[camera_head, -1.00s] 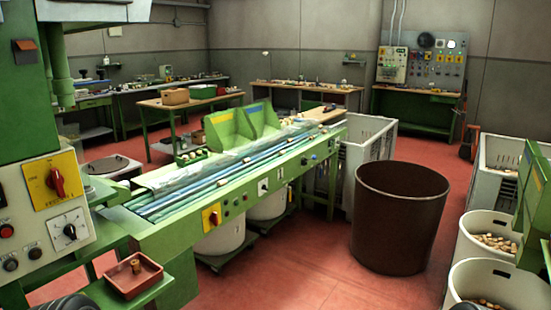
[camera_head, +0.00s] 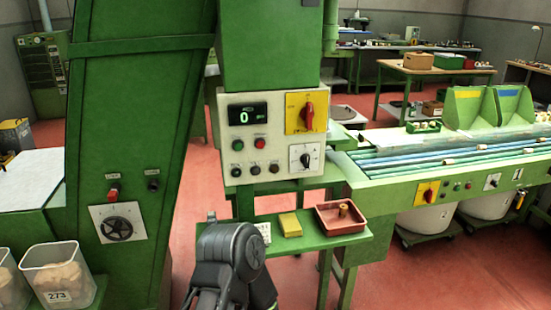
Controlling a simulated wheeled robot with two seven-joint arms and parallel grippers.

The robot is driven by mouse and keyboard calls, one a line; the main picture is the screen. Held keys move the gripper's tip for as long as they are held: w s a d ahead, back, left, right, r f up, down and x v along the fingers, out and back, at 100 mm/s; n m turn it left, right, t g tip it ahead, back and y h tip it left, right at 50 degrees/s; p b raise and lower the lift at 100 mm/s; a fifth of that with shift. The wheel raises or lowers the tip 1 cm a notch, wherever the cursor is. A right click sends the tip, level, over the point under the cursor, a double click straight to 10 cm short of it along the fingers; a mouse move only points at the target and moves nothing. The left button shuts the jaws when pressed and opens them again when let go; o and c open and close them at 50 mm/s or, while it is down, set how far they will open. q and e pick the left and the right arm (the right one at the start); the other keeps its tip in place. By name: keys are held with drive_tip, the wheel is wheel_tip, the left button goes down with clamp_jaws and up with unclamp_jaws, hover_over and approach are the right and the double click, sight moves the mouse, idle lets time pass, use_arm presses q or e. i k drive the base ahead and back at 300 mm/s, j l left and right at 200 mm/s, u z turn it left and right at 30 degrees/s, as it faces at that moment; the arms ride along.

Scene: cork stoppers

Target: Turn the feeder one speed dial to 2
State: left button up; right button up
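A small black dial (camera_head: 306,158) on a white scale plate sits at the lower right of a cream control panel (camera_head: 240,178) on a green machine. Its scale is too small to read. Another dial, a black round knob (camera_head: 117,229) on a grey plate, is on the green machine face further left. I cannot tell from labels which is feeder one's. A dark grey link of my arm rises at the bottom centre, below and left of the panel; no fingertips show. Neither gripper is in view.
The panel also has a display reading 0 (camera_head: 246,114), a red switch on yellow (camera_head: 307,113) and several buttons. Below it a green shelf holds a yellow block (camera_head: 290,225) and a red tray (camera_head: 341,230). Clear bins of corks (camera_head: 58,288) stand lower left.

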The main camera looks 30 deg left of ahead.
sight(305, 158)
drive_tip(key=u, duration=0.85)
